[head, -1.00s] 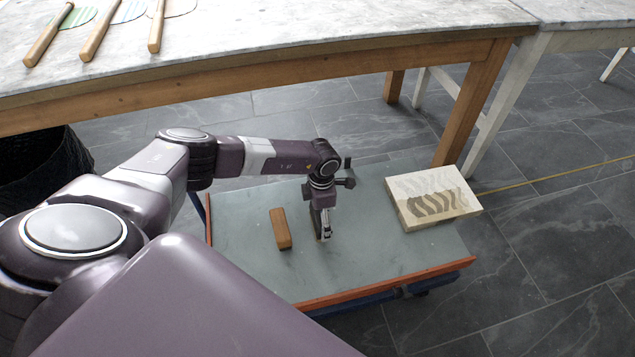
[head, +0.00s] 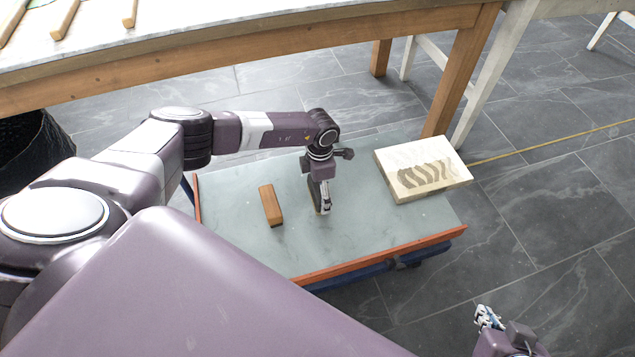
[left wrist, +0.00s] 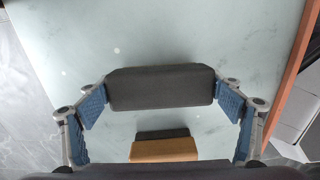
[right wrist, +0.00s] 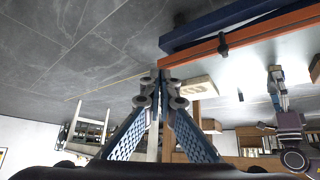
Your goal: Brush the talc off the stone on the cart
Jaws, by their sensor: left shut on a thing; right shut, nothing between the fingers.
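The stone (head: 400,190) is a pale slab at the far right of the grey-green cart top (head: 360,230). Its upper face has a dark wavy pattern and a fainter pale row behind it. My left gripper (head: 322,208) points down over the middle of the cart, left of the stone and apart from it. In the left wrist view its fingers (left wrist: 160,100) are shut on a dark grey block (left wrist: 160,88); whether it touches the cart I cannot tell. My right gripper (head: 487,318) is at the lower right, beyond the cart; its empty fingertips meet in the right wrist view (right wrist: 160,80).
A brown wooden block (head: 271,205) lies on the cart left of my left gripper; it also shows in the left wrist view (left wrist: 165,151). The cart has an orange edge (head: 380,255). A wooden table (head: 250,52) stands behind, its leg close to the stone.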

